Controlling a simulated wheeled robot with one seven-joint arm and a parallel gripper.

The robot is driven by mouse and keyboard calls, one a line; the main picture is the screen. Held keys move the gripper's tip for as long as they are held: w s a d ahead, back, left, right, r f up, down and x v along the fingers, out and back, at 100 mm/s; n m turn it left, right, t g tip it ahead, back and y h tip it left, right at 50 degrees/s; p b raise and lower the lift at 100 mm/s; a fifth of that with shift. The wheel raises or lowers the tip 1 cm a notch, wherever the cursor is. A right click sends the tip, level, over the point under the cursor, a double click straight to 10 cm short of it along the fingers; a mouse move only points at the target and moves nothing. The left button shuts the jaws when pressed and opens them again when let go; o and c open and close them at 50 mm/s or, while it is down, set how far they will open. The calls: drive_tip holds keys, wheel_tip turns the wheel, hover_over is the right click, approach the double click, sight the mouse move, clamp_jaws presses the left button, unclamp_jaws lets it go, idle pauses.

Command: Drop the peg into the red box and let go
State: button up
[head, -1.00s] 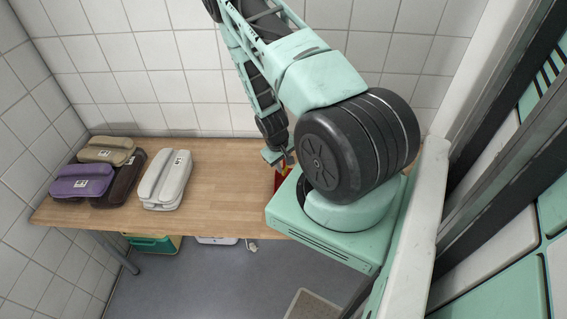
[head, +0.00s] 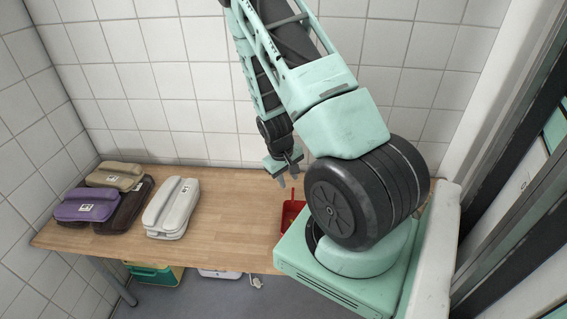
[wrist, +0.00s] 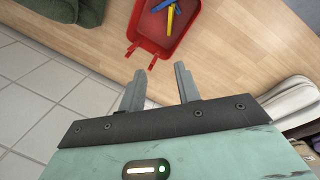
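The red box (head: 291,216) stands on the wooden table near its front right edge, partly hidden by my arm in the head view. In the wrist view the red box (wrist: 154,46) is open-topped, with a blue peg (wrist: 168,4) and a yellow peg (wrist: 170,18) lying inside, cut off by the top edge. My gripper (head: 287,181) hangs above the box in the head view. In the wrist view my gripper (wrist: 160,72) has its two fingers apart with nothing between them, clear of the box.
A white case (head: 171,208), a purple case (head: 87,205), a tan case (head: 116,176) and a dark brown case (head: 127,208) lie on the left of the table (head: 234,205). The table between them and the box is bare. A green and yellow bin (head: 153,274) is below the table.

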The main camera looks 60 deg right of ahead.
drive_tip(key=b+v, duration=0.1)
drive_tip(key=v, duration=0.6)
drive_tip(key=shift+r, duration=0.4)
drive_tip(key=shift+a, duration=0.1)
drive_tip(key=w+a+r+n+t+y+b, duration=0.1)
drive_tip(key=w+a+n+b, duration=0.15)
drive_tip(key=a, duration=0.85)
drive_tip(key=w+a+r+n+y+b, duration=0.1)
drive_tip(key=w+a+r+n+b, duration=0.15)
drive_tip(key=a, duration=0.85)
drive_tip(key=s+a+r+n+b, duration=0.1)
drive_tip(key=s+a+n, duration=0.2)
drive_tip(key=s+a, duration=0.4)
drive_tip(key=s+a+r+n+b, duration=0.2)
drive_tip(key=s+a+n, duration=0.2)
drive_tip(key=a, duration=0.9)
drive_tip(key=s, duration=0.3)
drive_tip(key=shift+s+r+y, duration=0.3)
drive_tip(key=shift+s+y, duration=0.1)
